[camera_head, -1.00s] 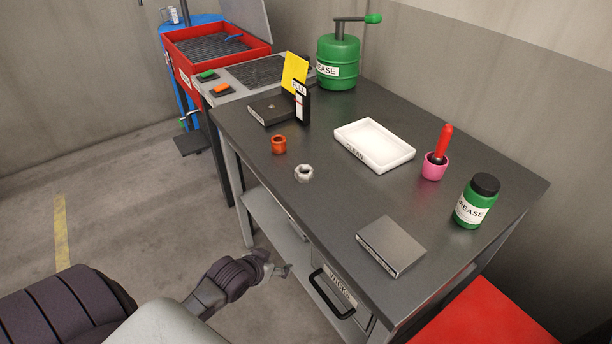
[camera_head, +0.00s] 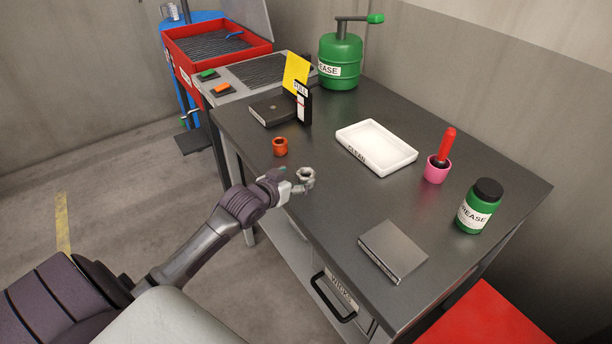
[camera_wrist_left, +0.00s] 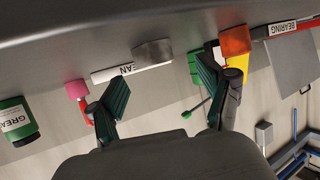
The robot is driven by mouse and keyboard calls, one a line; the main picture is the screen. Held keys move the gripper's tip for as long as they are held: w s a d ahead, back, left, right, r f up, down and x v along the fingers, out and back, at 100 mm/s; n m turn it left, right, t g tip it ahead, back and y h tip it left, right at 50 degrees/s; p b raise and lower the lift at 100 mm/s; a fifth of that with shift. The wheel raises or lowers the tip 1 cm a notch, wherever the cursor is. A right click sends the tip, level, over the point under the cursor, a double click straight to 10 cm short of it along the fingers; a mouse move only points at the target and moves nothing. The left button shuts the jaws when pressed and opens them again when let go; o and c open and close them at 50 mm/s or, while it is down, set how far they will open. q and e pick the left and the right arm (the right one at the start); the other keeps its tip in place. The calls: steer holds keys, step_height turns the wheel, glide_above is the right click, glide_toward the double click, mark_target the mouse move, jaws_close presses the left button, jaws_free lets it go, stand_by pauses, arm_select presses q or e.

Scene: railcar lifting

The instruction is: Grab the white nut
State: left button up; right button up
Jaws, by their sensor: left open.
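The white nut (camera_head: 307,173) sits on the dark workbench near its left edge, in front of the orange nut (camera_head: 280,147). My left gripper (camera_head: 296,184) is at the bench edge beside the white nut and partly overlaps it in the head view. In the left wrist view the white nut (camera_wrist_left: 153,52) lies ahead, between the lines of the two spread green-padded fingers (camera_wrist_left: 165,95). Those fingers are open and empty, with a gap to the nut. The orange nut (camera_wrist_left: 235,40) is beyond the right finger in that view. My right gripper is not in view.
A white tray marked CLEAN (camera_head: 390,158) stands right of the nut. A grey block (camera_head: 393,250), a pink cup with a red-handled tool (camera_head: 436,172), a green jar (camera_head: 478,207) and a dark box (camera_head: 270,109) stand around. The bench between nut and tray is clear.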

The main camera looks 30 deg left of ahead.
mark_target(306, 173)
arm_select(q)
steer(key=shift+d+p+x, duration=0.2)
steer(key=shift+p+x, duration=0.25)
steer(key=shift+x, duration=2.3)
steer(key=shift+s, duration=0.1)
steer(key=c, duration=1.3)
steer(key=shift+c, duration=0.7)
steer(key=shift+r, duration=0.15)
